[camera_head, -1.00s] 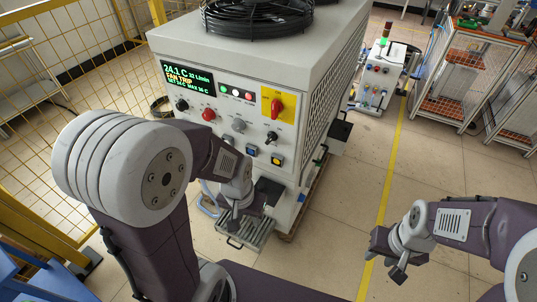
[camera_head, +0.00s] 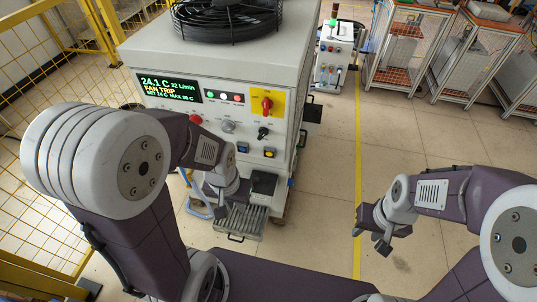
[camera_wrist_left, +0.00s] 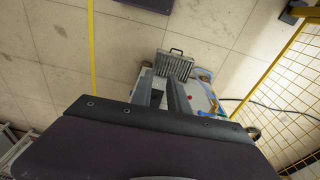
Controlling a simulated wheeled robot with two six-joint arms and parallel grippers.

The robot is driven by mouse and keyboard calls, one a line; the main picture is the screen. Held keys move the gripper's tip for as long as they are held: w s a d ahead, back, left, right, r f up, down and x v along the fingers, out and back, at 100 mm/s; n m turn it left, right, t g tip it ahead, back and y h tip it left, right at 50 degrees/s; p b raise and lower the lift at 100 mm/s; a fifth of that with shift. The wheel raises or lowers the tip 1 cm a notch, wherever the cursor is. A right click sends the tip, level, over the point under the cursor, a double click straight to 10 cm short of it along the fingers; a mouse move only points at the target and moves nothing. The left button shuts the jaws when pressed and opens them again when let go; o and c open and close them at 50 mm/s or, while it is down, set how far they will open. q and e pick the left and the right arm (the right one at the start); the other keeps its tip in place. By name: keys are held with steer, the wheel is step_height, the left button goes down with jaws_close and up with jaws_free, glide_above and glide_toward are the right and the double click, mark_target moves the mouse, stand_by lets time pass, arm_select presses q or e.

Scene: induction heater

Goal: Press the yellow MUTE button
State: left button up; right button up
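The yellow button (camera_head: 269,152) sits in a dark square at the lower right of the white machine's front panel. A blue button (camera_head: 242,147) is left of it. No label on the yellow button is readable. My left gripper (camera_head: 225,203) is in front of the machine, below and left of the yellow button and apart from it. In the left wrist view its two fingers (camera_wrist_left: 163,88) are spread with nothing between them. The yellow button is not recognisable there. My right gripper (camera_head: 376,232) hangs over the floor at the right; its finger gap is unclear.
The panel also has a display (camera_head: 168,88) reading "FAN TRIP", a red rotary switch (camera_head: 266,104) and several knobs. A metal tray with a handle (camera_head: 240,222) juts out low in front. A yellow fence (camera_head: 45,70) stands left.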

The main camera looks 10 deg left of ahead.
arm_select(q)
steer(key=shift+a, duration=0.1)
jaws_close()
steer(key=shift+d, duration=0.2)
steer(key=shift+a, duration=0.1)
stand_by(1.1)
